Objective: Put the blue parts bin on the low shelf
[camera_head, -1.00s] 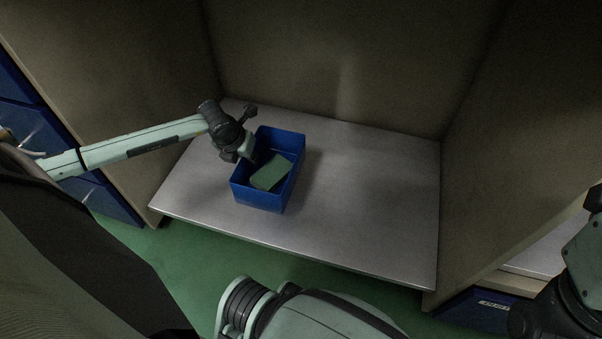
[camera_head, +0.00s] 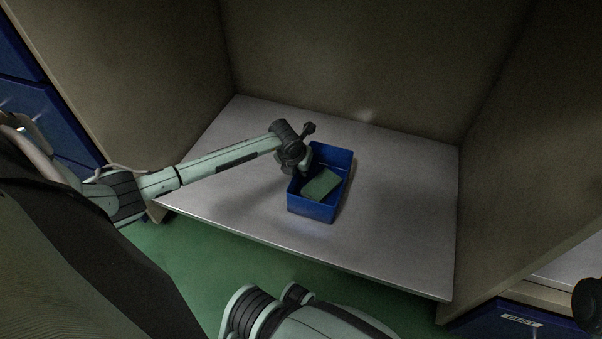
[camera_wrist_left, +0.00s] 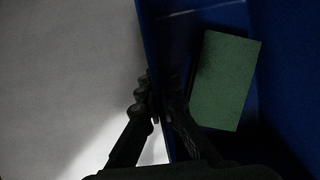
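The blue parts bin (camera_head: 317,208) is over the grey low shelf (camera_head: 400,225), near its middle. A green block (camera_head: 320,184) lies inside the bin. My left gripper (camera_head: 303,168) is at the bin's left wall. In the left wrist view its fingers (camera_wrist_left: 160,112) are on either side of the bin wall (camera_wrist_left: 160,60), one outside and one inside, closed on it. The green block (camera_wrist_left: 224,80) is right of the fingers there. I cannot tell whether the bin's underside touches the shelf.
Tall beige panels stand at the left (camera_head: 130,70), back (camera_head: 350,60) and right (camera_head: 530,160) of the shelf. The shelf surface right of the bin is clear. Blue drawers (camera_head: 45,115) are at far left. Green floor (camera_head: 190,255) lies in front.

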